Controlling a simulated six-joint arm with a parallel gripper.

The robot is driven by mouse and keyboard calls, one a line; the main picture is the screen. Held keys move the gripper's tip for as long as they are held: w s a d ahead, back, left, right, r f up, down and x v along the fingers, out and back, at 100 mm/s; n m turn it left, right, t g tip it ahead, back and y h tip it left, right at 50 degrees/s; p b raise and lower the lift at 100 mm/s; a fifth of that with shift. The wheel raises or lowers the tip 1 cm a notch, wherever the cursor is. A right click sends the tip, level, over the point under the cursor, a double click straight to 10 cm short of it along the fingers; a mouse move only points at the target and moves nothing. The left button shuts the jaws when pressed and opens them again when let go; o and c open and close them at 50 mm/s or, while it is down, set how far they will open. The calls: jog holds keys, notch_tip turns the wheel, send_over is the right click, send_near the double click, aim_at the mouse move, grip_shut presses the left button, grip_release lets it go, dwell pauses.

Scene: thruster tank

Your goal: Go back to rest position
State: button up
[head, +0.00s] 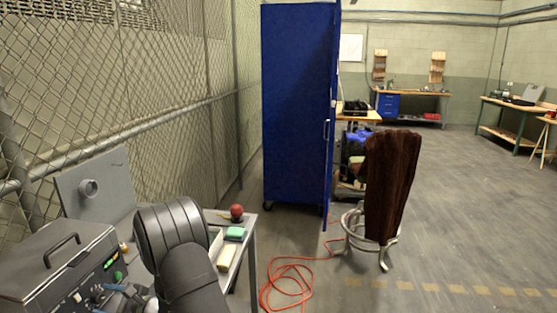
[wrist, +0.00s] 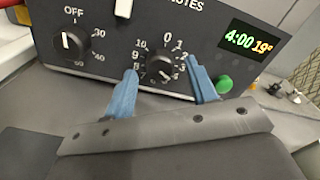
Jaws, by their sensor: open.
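The grey control box (head: 55,262) with a carry handle stands at the lower left in the head view, its dark front panel (wrist: 215,82) filling the wrist view. The numbered black knob (wrist: 163,67) appears between the two blue fingers of my gripper (wrist: 161,72). The fingers are open, one each side of the knob. I cannot tell how far the tips are from the panel. The left knob (wrist: 70,43) points near OFF, and the display (wrist: 247,41) reads 4:00 and 19°. My gripper (head: 120,288) is at the box's front in the head view, partly hidden by my arm.
A green button (wrist: 224,84) is close to the right finger. A red ball (head: 237,212), a green block (head: 235,233) and a pale block (head: 227,257) are on the bench right of my arm. A wire fence (head: 130,90) stands behind. An orange cable (head: 285,285) lies on the floor.

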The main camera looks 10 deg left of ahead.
jog(key=shift+a, duration=0.2)
jog(key=d, duration=1.7)
jog(key=shift+d, duration=0.4)
jog(key=a, duration=1.8)
jog(key=shift+s, duration=0.1)
jog(key=shift+d+m, duration=0.15)
jog(key=shift+m, duration=0.75)
jog(key=m, duration=0.4)
jog(key=shift+m, duration=0.4)
jog(key=d, duration=1.4)
jog(key=shift+d, duration=0.1)
